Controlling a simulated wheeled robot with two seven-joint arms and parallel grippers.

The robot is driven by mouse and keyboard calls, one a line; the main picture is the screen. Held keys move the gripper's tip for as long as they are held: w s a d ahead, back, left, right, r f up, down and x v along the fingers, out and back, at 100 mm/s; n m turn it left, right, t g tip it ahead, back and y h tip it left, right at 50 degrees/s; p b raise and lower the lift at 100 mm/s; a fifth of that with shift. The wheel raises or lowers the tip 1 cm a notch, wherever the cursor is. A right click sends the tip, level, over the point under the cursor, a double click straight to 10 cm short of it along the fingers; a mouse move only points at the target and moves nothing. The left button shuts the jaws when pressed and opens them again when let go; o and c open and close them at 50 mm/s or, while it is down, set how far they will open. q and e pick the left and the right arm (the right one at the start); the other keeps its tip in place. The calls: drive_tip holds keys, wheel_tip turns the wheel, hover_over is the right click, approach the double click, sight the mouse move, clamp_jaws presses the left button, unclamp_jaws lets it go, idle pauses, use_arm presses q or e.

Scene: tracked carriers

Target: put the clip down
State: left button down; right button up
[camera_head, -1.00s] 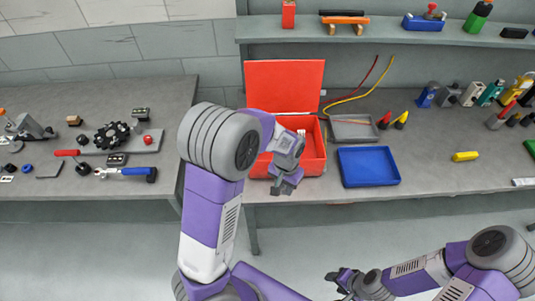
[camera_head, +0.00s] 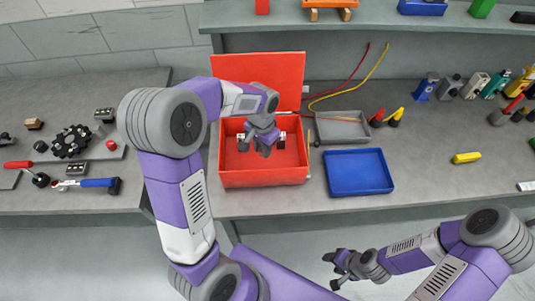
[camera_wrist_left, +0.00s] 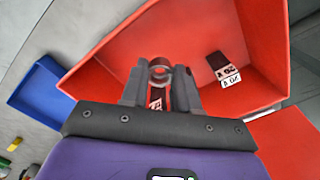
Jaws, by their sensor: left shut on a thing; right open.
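My left gripper (camera_head: 264,148) points down inside the open red box (camera_head: 262,178), above its floor. A black and white block (camera_wrist_left: 223,68) with printed labels lies in the box beside the gripper. My right gripper (camera_head: 338,270) is open and empty, low in front of the bench.
The box lid (camera_head: 290,72) stands open at the back. A blue tray (camera_head: 358,172) and a grey tray (camera_head: 342,127) lie to the right, near red and yellow cables (camera_head: 357,88). A yellow block (camera_head: 466,158) lies further right. Tools cover the left bench; bare bench surrounds the yellow block.

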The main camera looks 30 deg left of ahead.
sight(263, 166)
use_arm(q)
wheel_tip(263, 166, down, 11)
drive_tip(key=shift+r+b, duration=0.2)
drive_tip(key=shift+b, duration=0.7)
drive_tip(key=shift+f, duration=0.2)
drive_tip(key=c, duration=0.9)
unclamp_jaws()
drive_tip(key=shift+o, duration=0.3)
drive_tip(key=shift+r, duration=0.15)
drive_tip(key=shift+r, duration=0.4)
wheel_tip(263, 166, up, 11)
drive_tip(key=p, duration=0.2)
drive_tip(key=shift+r, duration=0.2)
